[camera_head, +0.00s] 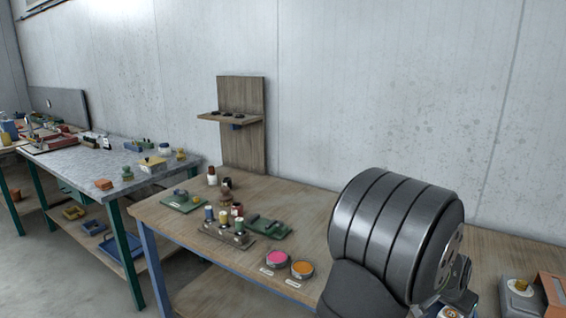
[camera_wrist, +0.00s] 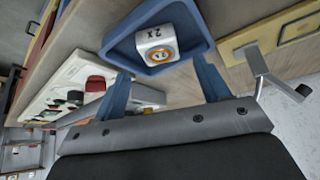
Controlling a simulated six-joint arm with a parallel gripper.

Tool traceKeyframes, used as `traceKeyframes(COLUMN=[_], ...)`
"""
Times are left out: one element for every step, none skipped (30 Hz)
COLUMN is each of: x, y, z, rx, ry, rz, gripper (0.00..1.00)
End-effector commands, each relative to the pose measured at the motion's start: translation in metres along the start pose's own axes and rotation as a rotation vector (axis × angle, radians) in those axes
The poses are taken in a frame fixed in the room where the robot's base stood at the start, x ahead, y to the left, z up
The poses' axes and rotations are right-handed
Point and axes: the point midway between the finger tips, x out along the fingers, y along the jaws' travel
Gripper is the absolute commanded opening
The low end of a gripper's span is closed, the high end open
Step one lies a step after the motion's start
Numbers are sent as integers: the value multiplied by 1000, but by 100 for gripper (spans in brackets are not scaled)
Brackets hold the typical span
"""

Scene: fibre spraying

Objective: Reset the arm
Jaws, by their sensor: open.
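My arm (camera_head: 395,235) stands at the right of the head view, a dark ribbed form over the wooden bench. Its end (camera_head: 455,300) is cut off by the lower edge there, so the fingers cannot be made out. In the wrist view my gripper (camera_wrist: 165,88) shows two blue fingers spread well apart, with nothing held between them. The gripper looks apart from the block; the exact distance is unclear.
The wooden bench (camera_head: 330,225) bears a spool holder (camera_head: 225,238), pink (camera_head: 278,259) and orange (camera_head: 302,269) round tins, and green trays. An upright wooden rack (camera_head: 240,150) stands behind. A grey box (camera_head: 520,297) sits lower right. The wrist view shows a white panel (camera_wrist: 65,95) left.

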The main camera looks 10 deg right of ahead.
Motion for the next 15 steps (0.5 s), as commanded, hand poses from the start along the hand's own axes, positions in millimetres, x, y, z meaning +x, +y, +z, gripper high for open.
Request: traceKeyframes(x=[10,15,21,26,30,37,42,46,53,50,41,33,28,22,15], y=[0,0,0,0,0,0,0,0,0,0,0,0,0,0,0], z=[1,1,1,1,1,1,1,1,2,-1,-6,-11,-13,-16,-20], rx=[0,0,0,0,0,0,0,0,0,0,1,1,0,0,-1], ry=[-3,-3,-3,-3,-2,-2,-3,-3,-4,3,6,8,6,7,5], rz=[0,0,0,0,0,0,0,0,0,-1,-1,-1,-1,-1,0], gripper=[69,69,69,69,69,69,69,69,69,69,69,69,69,69,69])
